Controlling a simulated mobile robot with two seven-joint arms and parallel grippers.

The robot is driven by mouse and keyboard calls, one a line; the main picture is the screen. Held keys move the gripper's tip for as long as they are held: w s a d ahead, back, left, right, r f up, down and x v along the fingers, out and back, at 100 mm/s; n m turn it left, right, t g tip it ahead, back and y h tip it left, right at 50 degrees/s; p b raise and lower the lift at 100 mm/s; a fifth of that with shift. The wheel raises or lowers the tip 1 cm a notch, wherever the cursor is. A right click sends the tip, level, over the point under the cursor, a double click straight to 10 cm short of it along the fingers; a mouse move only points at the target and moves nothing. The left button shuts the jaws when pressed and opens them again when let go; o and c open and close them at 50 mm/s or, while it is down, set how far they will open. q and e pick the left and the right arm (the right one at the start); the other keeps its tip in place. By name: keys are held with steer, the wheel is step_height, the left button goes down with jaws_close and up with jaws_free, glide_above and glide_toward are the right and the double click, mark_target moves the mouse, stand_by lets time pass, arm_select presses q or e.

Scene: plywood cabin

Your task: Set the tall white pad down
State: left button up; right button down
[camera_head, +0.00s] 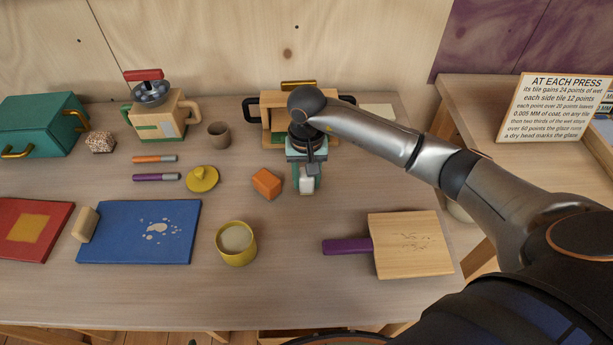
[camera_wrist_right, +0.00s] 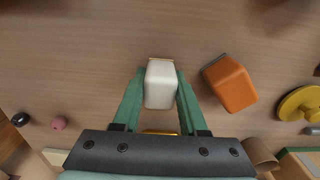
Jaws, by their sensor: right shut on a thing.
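The tall white pad (camera_head: 306,185) is in my right gripper (camera_head: 306,178), over the back middle of the table. In the right wrist view the white pad (camera_wrist_right: 160,84) sits between the two teal fingers (camera_wrist_right: 159,100), which are shut on its sides. A thin tan edge shows at its far end. I cannot tell whether the pad touches the table. My left gripper is not in view.
An orange block (camera_head: 266,184) stands close left of the pad. A yellow cup (camera_head: 236,242), a yellow lid (camera_head: 202,179) and a wooden board with a purple handle (camera_head: 412,246) lie around. A wooden box (camera_head: 272,108) stands behind. Table front of the pad is clear.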

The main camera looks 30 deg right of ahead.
steer(key=shift+f, duration=0.1)
steer(key=shift+f, duration=0.15)
steer(key=shift+c, duration=2.2)
jaws_free()
step_height(320, 180, up, 12)
steer(key=shift+r+b, duration=0.2)
steer(key=shift+b, duration=0.1)
